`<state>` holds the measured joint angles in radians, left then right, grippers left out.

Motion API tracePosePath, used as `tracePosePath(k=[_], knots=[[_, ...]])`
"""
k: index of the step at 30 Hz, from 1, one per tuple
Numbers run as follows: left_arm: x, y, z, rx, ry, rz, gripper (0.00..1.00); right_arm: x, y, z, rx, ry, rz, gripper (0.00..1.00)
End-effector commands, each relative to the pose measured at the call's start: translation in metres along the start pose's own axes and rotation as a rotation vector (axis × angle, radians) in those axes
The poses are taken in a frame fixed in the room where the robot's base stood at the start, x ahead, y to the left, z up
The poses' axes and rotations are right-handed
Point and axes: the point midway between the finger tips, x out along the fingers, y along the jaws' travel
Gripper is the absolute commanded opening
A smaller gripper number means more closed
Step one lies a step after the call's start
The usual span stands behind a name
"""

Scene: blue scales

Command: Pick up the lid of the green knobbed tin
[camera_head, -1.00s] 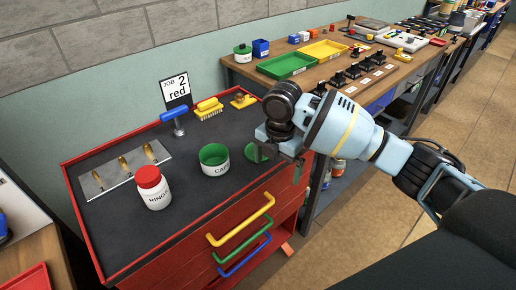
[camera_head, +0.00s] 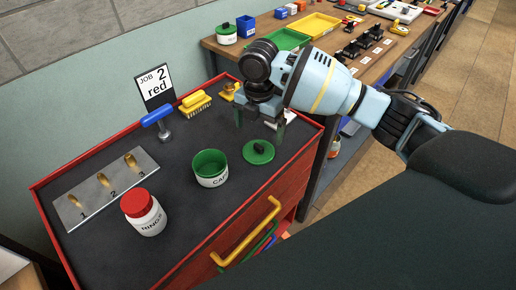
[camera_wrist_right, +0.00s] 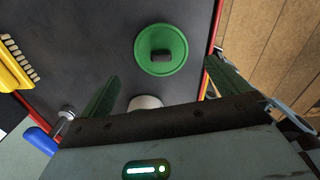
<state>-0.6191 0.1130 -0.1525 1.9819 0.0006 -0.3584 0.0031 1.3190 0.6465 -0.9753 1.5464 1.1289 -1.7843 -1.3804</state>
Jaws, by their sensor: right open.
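A green lid (camera_head: 250,157) with a dark knob lies flat on the dark cabinet top, to the right of an open green-and-white tin (camera_head: 211,181). My right gripper (camera_head: 260,128) is open and empty, pointing down, just beyond the lid in the head view. In the right wrist view the lid (camera_wrist_right: 147,62) lies ahead, between the lines of the open fingers (camera_wrist_right: 168,77), apart from both. Part of the tin (camera_wrist_right: 146,102) shows behind my gripper's body. A white tin with a green knobbed lid (camera_head: 226,35) also stands on the back bench. My left gripper is not in view.
A red rim edges the cabinet beside the lid.

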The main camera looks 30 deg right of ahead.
Motion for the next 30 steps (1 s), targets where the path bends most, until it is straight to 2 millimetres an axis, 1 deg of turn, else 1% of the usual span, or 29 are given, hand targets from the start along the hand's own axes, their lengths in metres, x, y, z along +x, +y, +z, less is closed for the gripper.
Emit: tracePosePath(k=[1,3,8,11,18,21,29,30], knots=[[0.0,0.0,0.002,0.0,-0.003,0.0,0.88,0.008,-0.001,0.0,0.001,0.002,-0.004,1.0],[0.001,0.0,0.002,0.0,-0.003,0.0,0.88,0.014,-0.001,0.0,0.0,0.002,-0.004,1.0],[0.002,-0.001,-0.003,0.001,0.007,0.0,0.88,0.017,-0.001,0.0,0.0,0.001,-0.001,1.0],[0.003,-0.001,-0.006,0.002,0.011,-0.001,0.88,0.024,-0.002,0.0,0.0,0.0,-0.003,1.0],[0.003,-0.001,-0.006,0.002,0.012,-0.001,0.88,0.058,-0.004,0.0,0.001,0.0,-0.003,1.0],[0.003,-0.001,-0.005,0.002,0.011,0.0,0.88,0.066,-0.004,0.0,0.0,0.001,-0.002,1.0],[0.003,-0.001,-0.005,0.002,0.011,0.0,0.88,0.068,-0.004,0.0,0.0,-0.001,0.0,1.0],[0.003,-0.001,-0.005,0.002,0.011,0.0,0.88,0.068,-0.004,0.0,0.0,-0.001,0.0,0.97]])
